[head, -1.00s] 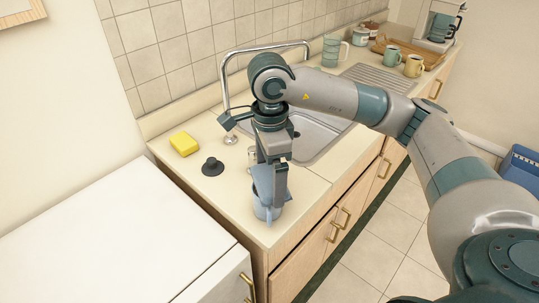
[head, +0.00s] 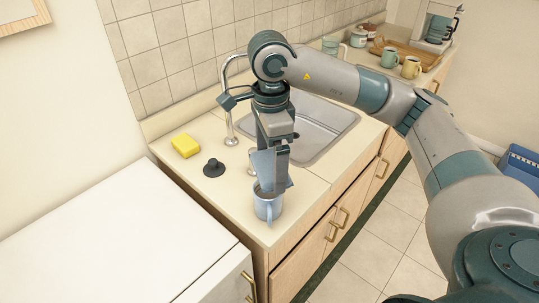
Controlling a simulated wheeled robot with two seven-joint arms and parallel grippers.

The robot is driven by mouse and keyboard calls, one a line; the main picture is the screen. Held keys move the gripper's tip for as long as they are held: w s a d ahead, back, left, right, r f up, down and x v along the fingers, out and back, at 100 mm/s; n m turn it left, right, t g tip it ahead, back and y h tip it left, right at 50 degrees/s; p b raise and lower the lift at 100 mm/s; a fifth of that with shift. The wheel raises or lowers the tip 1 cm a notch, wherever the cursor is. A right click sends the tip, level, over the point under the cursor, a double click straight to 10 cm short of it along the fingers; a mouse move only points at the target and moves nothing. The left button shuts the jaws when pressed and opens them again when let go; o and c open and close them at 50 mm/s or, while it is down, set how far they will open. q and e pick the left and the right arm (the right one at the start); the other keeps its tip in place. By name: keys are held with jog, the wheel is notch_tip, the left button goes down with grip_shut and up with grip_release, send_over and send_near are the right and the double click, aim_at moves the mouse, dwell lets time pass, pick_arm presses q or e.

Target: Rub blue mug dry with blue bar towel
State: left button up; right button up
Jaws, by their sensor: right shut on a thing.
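The light blue mug (head: 268,209) stands upright near the front edge of the counter, with its handle toward the viewer. My right gripper (head: 274,184) points down over the mug's mouth and is shut on the blue bar towel (head: 261,168). The towel shows as blue-grey cloth on both sides of the fingers. Its lower part is at the mug's rim, and I cannot tell how far it reaches inside. My left gripper is not in view.
A yellow sponge (head: 185,145) and a dark sink plug (head: 213,168) lie left of the mug. The sink (head: 325,128) and tap (head: 229,100) are behind my arm. A green mug (head: 390,57) and a yellow mug (head: 411,67) stand farther back. The white top (head: 120,235) at left is clear.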

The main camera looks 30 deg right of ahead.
jog(key=shift+r, duration=0.55)
notch_tip(320, 180, up, 8)
jog(key=p, duration=0.4)
jog(key=shift+p, duration=0.35)
jog(key=shift+s+f, duration=0.1)
dwell(0.4)
